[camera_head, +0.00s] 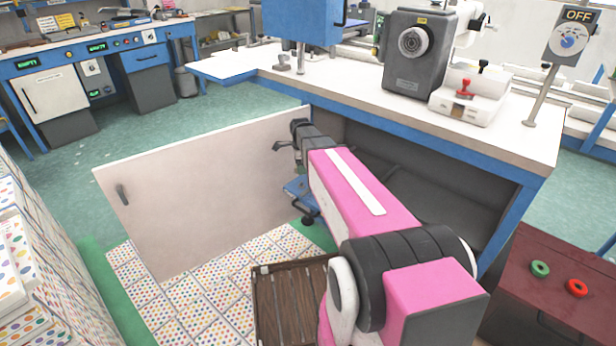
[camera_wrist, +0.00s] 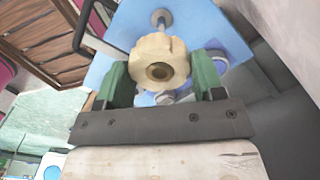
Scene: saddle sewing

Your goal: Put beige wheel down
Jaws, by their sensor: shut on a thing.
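The beige wheel (camera_wrist: 158,45), scalloped at its rim and with a dark centre hole, shows in the wrist view between the two green fingers of my gripper (camera_wrist: 161,72). My gripper is shut on it. Behind it is a blue surface (camera_wrist: 203,28) with a metal peg (camera_wrist: 162,20) close to the wheel's upper edge; I cannot tell if they touch. In the head view my pink arm reaches toward the open white cabinet door, and the wheel cannot be made out there.
The open white door (camera_head: 200,195) stands left of my arm, with the dark cabinet inside (camera_head: 400,165) to the right. A blue object (camera_head: 297,187) is low beside the door. A slatted wooden crate (camera_head: 283,300) and a maroon box (camera_head: 545,265) stand nearer.

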